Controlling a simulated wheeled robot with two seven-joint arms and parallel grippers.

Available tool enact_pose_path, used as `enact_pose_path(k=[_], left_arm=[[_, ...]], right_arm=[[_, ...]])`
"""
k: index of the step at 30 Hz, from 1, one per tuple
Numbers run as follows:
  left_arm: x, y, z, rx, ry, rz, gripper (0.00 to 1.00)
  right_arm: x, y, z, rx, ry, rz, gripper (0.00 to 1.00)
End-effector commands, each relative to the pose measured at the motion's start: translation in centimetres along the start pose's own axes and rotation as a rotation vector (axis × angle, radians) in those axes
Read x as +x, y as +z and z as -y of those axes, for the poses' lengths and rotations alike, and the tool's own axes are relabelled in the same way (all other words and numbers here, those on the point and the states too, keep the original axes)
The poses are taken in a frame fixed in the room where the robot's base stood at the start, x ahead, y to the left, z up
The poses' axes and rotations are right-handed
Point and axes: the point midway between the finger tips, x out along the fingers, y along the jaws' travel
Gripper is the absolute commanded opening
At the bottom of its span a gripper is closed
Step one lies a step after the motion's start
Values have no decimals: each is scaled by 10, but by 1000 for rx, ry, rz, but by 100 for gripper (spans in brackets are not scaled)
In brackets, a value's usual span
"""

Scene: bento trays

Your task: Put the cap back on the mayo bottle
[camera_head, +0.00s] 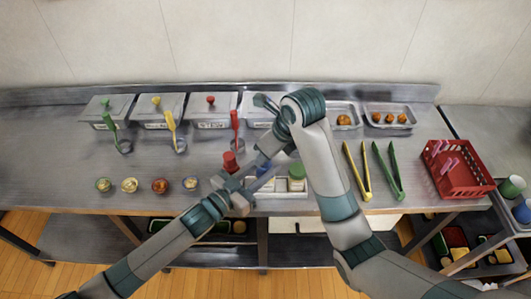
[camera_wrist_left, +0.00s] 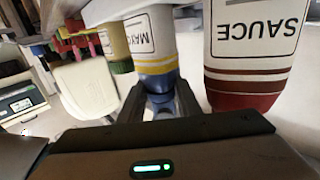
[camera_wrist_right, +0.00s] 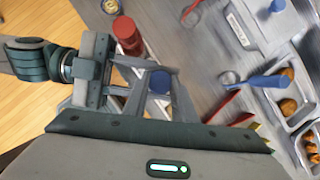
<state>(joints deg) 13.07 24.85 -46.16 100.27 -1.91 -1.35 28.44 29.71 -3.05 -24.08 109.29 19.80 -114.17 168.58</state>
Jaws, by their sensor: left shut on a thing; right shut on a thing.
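The mayo bottle (camera_wrist_left: 158,55), white with a yellow and blue band, shows upside down in the left wrist view. My left gripper (camera_wrist_left: 160,103) is shut on it near the banded end; in the head view this gripper (camera_head: 246,190) is low beside the bottles. My right gripper (camera_wrist_right: 152,82) comes from above and is shut on the blue cap (camera_wrist_right: 159,80), which also shows in the head view (camera_head: 263,168). The cap is over the mayo bottle's place. The fingers hide the joint, so I cannot tell whether the cap is seated.
A red sauce bottle (camera_wrist_left: 250,50) stands close beside the mayo bottle; its red top shows in the head view (camera_head: 230,162). A green-topped bottle (camera_head: 297,172) stands to the right. Tongs (camera_head: 357,172) and a red basket (camera_head: 458,170) lie further right. Small bowls (camera_head: 160,186) stand left.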

Motion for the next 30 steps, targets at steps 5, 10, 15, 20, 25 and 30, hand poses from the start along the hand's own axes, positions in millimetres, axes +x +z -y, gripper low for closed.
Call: enact_pose_path(k=[5,10,15,20,25,30], left_arm=[[0,2,0,-3,0,3,0],[0,2,2,-2,-3,3,0],[0,1,3,-1,-4,4,0],[0,1,3,-1,-4,3,0],[0,1,3,0,-4,2,0],[0,1,3,0,-4,2,0]], right_arm=[[0,-3,-1,50,-15,-7,1],[1,-4,0,49,-15,-11,1],[1,-5,0,48,-15,-13,43],[1,-4,0,47,-15,-12,43],[0,-1,0,35,-19,-4,41],[-2,17,-1,-41,-46,40,41]])
